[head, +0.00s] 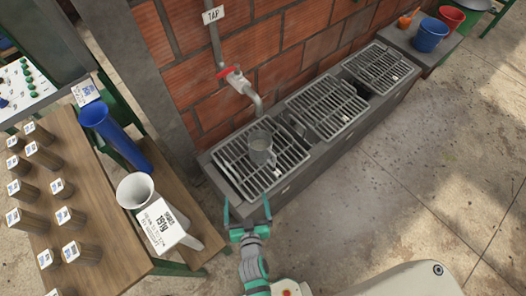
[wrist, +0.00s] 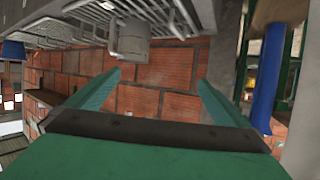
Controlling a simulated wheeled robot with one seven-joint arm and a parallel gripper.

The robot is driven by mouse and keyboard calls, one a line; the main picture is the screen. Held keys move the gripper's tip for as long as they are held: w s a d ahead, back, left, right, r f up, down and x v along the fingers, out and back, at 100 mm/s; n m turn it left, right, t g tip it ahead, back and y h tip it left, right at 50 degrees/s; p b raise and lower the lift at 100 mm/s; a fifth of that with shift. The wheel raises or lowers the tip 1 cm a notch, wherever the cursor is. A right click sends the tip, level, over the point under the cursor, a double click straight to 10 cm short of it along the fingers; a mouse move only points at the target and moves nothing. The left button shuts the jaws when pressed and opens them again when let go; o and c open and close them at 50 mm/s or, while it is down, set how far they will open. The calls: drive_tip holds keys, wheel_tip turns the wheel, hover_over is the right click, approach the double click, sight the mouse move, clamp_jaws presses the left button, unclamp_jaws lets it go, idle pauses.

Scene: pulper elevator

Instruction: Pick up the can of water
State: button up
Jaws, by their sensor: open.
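The can of water is a grey metal can (head: 261,148) standing upright on the left metal grate (head: 236,176), under the tap (head: 241,84). It also shows in the wrist view, upper left of centre (wrist: 122,44), where the scene appears upside down. Whether it holds water is too small to tell. My gripper (head: 247,205) is open and empty, with its green fingers apart. It is in front of the near edge of the left grate, short of the can and not touching it. In the wrist view my gripper (wrist: 159,82) has no thing between its fingers.
A wooden table (head: 100,150) at left holds several labelled dark cylinders, a white cone-shaped vessel (head: 136,190) and a blue tube (head: 112,135). A brick wall (head: 290,45) stands behind the grates. Blue (head: 430,35) and red (head: 450,17) buckets are far right. The floor at right is clear.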

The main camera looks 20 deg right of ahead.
drive_tip(key=w+d+f+m+h, duration=0.1)
drive_tip(key=w+d, duration=0.2)
drive_tip(key=w, duration=0.2)
drive_tip(key=w+d+f+h, duration=0.1)
drive_tip(key=w+d+f, duration=0.1)
drive_tip(key=w, duration=0.3)
drive_tip(key=m+g+h, duration=0.1)
approach(264, 151)
drive_tip(key=w, duration=0.4)
drive_tip(key=x, duration=0.9)
drive_tip(key=shift+w, duration=0.5)
drive_tip(key=shift+a, duration=0.1)
drive_tip(key=c, duration=2)
